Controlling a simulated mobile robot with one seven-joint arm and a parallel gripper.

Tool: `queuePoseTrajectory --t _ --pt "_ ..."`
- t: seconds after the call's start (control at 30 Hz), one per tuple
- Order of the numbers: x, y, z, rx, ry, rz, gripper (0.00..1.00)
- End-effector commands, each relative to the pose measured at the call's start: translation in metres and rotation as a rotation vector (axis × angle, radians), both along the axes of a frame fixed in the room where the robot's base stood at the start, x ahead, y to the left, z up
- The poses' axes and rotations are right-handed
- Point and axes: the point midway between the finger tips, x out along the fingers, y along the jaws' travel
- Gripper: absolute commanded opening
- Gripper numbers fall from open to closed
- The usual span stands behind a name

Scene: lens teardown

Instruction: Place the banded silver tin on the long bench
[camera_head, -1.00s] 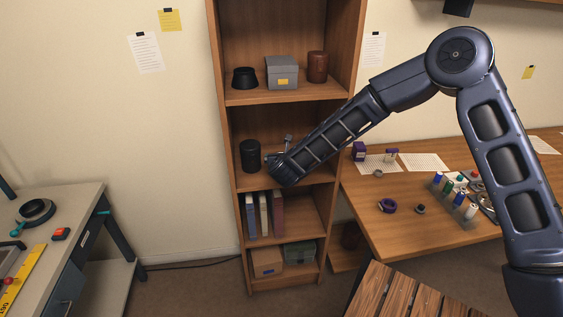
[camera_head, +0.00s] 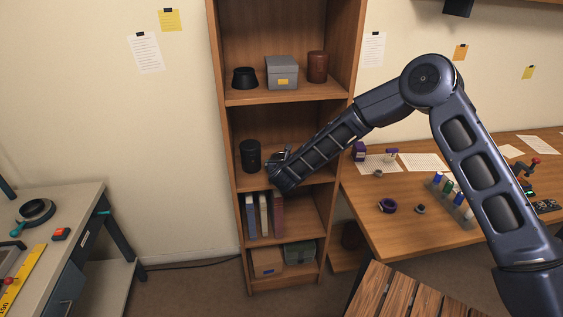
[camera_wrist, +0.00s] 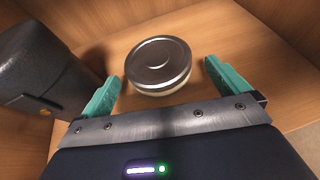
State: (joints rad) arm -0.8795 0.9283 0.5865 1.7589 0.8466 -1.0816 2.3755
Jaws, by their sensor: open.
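The banded silver tin (camera_wrist: 158,65) shows in the wrist view, a round, flat metallic tin with a pale band round its side. It stands on a wooden shelf (camera_wrist: 215,35) of the bookcase. My gripper (camera_wrist: 163,83) is open, with one teal finger on either side in front of the tin. The tin appears just ahead of and between the fingertips; I cannot tell whether they touch it. In the head view my gripper (camera_head: 281,155) reaches into the middle shelf, and the tin is mostly hidden there.
A black cylinder (camera_head: 250,155) stands close to the left of my gripper, also large in the wrist view (camera_wrist: 45,75). A wooden desk (camera_head: 400,222) with small parts is at right. A grey-topped bench (camera_head: 75,215) is at left. A slatted wooden bench (camera_head: 400,297) is in front.

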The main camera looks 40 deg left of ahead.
Motion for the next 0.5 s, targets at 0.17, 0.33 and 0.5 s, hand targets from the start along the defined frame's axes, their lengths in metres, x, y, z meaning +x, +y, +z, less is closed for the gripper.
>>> queuePoseTrajectory --t 0.17,0.33,0.5 --pt "0.015 0.015 -0.01 -0.001 0.001 0.0 1.0" --pt "0.03 0.026 -0.017 0.0 0.001 -0.001 1.0" --pt "0.034 0.029 -0.019 -0.001 0.001 -0.001 1.0"
